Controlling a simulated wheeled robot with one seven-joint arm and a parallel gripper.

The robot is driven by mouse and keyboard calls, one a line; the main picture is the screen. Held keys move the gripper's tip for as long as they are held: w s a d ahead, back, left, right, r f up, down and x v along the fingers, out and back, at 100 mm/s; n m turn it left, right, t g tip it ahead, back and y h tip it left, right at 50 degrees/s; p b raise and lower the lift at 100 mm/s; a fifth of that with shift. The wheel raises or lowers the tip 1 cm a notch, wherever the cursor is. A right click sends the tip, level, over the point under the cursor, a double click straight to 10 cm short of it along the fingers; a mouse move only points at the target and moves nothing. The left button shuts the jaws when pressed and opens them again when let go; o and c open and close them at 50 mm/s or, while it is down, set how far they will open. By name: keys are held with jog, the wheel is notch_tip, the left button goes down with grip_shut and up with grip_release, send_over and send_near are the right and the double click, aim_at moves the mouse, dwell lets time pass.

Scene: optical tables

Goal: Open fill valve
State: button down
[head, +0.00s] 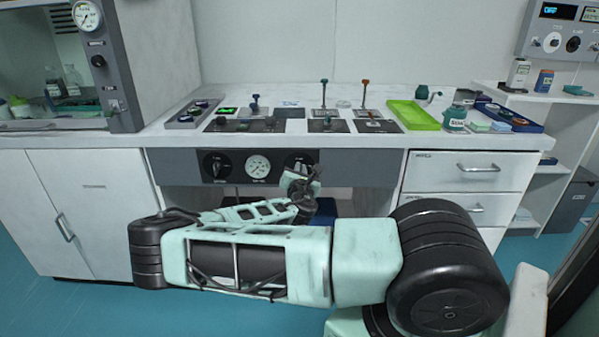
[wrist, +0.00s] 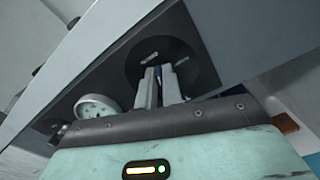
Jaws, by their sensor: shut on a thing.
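A grey front panel (head: 335,160) under the worktop carries a left black dial knob (head: 216,165), a round white gauge (head: 258,166) and a right valve knob (head: 297,157). I cannot read which one is labelled fill valve. My gripper (head: 303,176) is at the right valve knob and partly covers it. In the wrist view, the two fingers of my gripper (wrist: 161,72) reach to the right knob's round black plate (wrist: 183,53) and are shut on its handle. The handle is mostly hidden between the fingers. The gauge (wrist: 97,107) lies to the left there.
The worktop (head: 375,93) above holds small levers, a green tray (head: 411,115) and a blue tray (head: 515,117). White drawers (head: 468,170) stand right of the panel, a white cabinet (head: 95,215) left. The worktop edge overhangs just above my gripper.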

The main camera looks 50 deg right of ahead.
jog(key=m, duration=0.9)
jog(key=f+m+b, duration=0.1)
jog(key=m, duration=0.3)
jog(key=shift+s+d, duration=0.2)
jog(key=shift+s, duration=0.1)
jog(key=shift+f+m, duration=0.1)
jog(key=shift+m, duration=0.4)
jog(key=c, duration=1.6)
grip_release()
jog(key=shift+o, duration=0.2)
jog(key=v, duration=1.7)
jog(key=shift+a, duration=0.2)
jog(key=shift+s, duration=0.1)
